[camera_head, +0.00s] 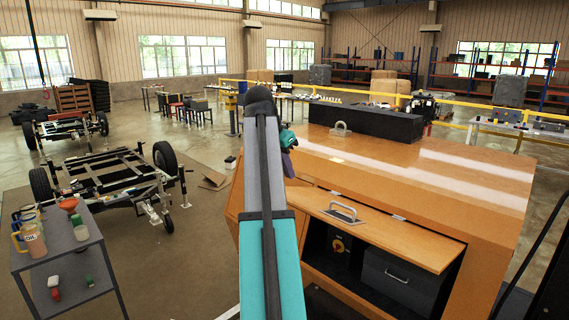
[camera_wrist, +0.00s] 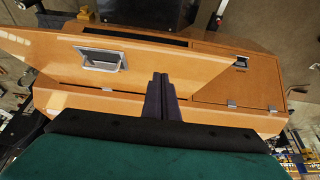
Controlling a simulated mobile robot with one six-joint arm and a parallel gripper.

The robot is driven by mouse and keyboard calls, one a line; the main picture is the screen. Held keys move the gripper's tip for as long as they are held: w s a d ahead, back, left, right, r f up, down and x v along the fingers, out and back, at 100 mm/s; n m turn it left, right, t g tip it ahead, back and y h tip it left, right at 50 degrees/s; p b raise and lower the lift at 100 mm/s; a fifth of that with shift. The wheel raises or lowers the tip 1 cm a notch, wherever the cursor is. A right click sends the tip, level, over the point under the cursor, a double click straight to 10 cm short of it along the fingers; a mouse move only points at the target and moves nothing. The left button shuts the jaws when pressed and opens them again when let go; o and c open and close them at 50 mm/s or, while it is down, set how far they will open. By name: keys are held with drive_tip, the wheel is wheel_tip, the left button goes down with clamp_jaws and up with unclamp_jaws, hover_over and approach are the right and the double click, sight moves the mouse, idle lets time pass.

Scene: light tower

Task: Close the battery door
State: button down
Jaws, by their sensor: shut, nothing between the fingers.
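The battery door appears to be the orange panel (camera_head: 390,235) with a silver handle, swung up and standing open over a dark compartment in the head view. Inside sit a black box (camera_head: 400,280) with a handle and a red-and-yellow switch (camera_head: 338,245). In the wrist view the orange panel (camera_wrist: 50,50) with its handle (camera_wrist: 100,60) lies left of my gripper. My gripper (camera_wrist: 160,80) is shut and empty, its dark fingers over the orange surface; I cannot tell if they touch it. In the head view my arm partly hides the gripper (camera_head: 290,168), left of the panel.
The orange cabinet top (camera_head: 400,170) carries a black block (camera_head: 365,120) and a lifting ring. A grey cart (camera_head: 65,255) with jugs stands at left, near a wheeled chassis (camera_head: 105,180). Open floor lies between the chassis and the cabinet.

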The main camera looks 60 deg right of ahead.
drive_tip(key=b, duration=0.2)
hover_over(293, 202)
drive_tip(key=f, duration=0.4)
drive_tip(key=shift+w+f, duration=0.2)
drive_tip(key=shift+f, duration=0.1)
drive_tip(key=shift+a+f+b, duration=0.2)
drive_tip(key=shift+f+b, duration=0.1)
drive_tip(key=shift+f, duration=0.25)
drive_tip(key=shift+a+f+b, duration=0.15)
drive_tip(key=shift+f+b, duration=0.15)
drive_tip(key=shift+f, duration=0.2)
drive_tip(key=shift+w+a+f+b, duration=0.15)
drive_tip(key=shift+a+f+b, duration=0.2)
drive_tip(key=shift+f, duration=0.35)
drive_tip(key=shift+f, duration=0.15)
